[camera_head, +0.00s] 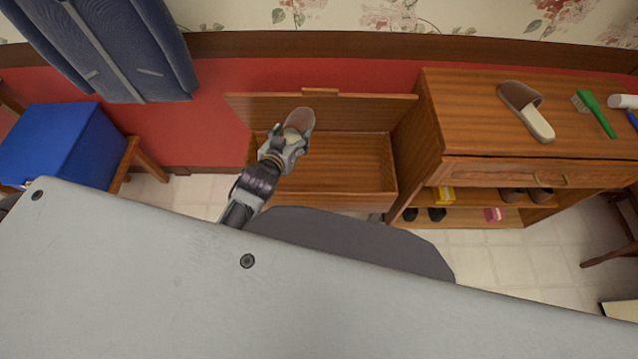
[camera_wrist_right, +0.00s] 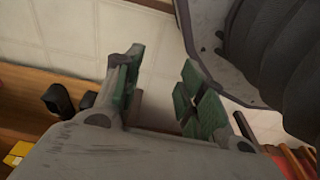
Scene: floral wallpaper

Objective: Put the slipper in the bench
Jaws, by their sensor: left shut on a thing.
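The wooden bench (camera_head: 350,178) stands against the red wall with its lid raised, and its inside looks empty where I can see it. My left gripper (camera_head: 293,142) is over the left part of the bench opening, shut on a slipper (camera_head: 301,119) with a grey-brown strap and a pale sole. The slipper is held up in front of the raised lid, partly hidden by the gripper. Another brown slipper (camera_head: 526,108) with a pale sole lies on the cabinet top. My right gripper (camera_wrist_right: 160,85) is open and empty in the right wrist view, above the tiled floor.
The wooden cabinet (camera_head: 460,115) stands right of the bench, with shoes on its lower shelves. A green brush (camera_head: 600,115) lies on its top. A blue box (camera_head: 65,140) is on a wooden stand at left, below hanging blue cloth (camera_head: 120,50).

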